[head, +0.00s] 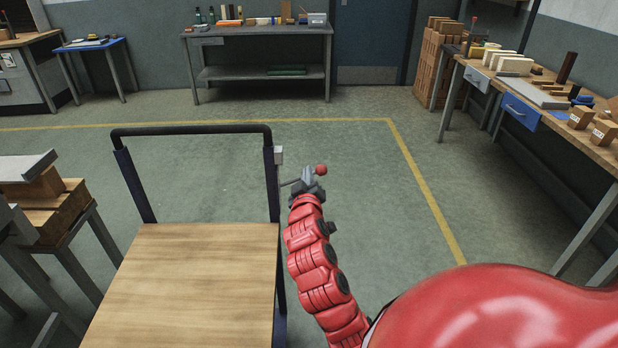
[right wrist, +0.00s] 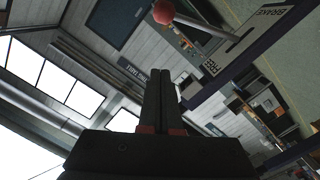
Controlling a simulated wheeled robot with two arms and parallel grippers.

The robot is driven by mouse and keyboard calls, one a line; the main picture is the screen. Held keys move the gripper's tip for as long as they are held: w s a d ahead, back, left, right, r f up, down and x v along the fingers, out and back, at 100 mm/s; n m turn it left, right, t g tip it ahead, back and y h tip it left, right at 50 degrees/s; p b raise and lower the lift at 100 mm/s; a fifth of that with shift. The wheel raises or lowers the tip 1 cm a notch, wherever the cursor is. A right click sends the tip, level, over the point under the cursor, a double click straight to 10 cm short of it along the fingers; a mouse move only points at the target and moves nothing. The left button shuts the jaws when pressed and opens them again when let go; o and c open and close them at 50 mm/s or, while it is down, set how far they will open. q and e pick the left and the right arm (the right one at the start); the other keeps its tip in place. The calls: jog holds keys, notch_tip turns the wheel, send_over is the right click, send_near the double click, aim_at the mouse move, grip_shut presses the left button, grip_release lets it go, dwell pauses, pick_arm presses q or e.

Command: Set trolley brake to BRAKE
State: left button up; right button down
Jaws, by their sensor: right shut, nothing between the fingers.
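The trolley (head: 190,285) has a light wooden deck and a dark push handle. A brake lever with a red ball knob (head: 321,169) is beside its right handle post. In the right wrist view the knob (right wrist: 163,11) is on a pale rod running to a label plate (right wrist: 238,50). The plate carries the words BRAKE and FREE at opposite ends. I cannot tell exactly which setting the lever marks. My right gripper (head: 307,178) is close to the knob. Its fingers (right wrist: 158,80) are shut and empty, with the knob apart from the tips. My left gripper is not in view.
A workbench (head: 530,112) with boxes and tools runs along the right. A stand with stacked wooden blocks (head: 55,205) is left of the trolley. A grey bench (head: 262,45) stands at the back wall. The floor right of the trolley is clear.

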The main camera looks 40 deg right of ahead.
aim_at(321, 174)
jog(key=w+d+f+p, duration=0.1)
jog(key=w+d+f, duration=0.2)
jog(key=d, duration=0.3)
jog(key=shift+w+d+f, duration=0.2)
jog(key=shift+w+d, duration=0.1)
jog(key=shift+w, duration=0.2)
jog(key=shift+s+d+f+m+b, duration=0.2)
jog(key=shift+d+f+m+b, duration=0.05)
jog(key=shift+f+m+b, duration=0.2)
jog(key=shift+s+d+f+m+b, duration=0.2)
jog(key=shift+f+m+b, duration=0.2)
jog(key=shift+f+b, duration=0.1)
jog(key=shift+s+d+f+m+b, duration=0.2)
jog(key=shift+f+m+b, duration=0.15)
jog(key=shift+f+b, duration=0.15)
notch_tip(321, 174, down, 8)
jog(key=m+b, duration=0.7)
jog(key=shift+s+d+f+t+y, duration=0.25)
jog(key=shift+s+d+t+y, duration=0.05)
jog(key=shift+d+y, duration=0.15)
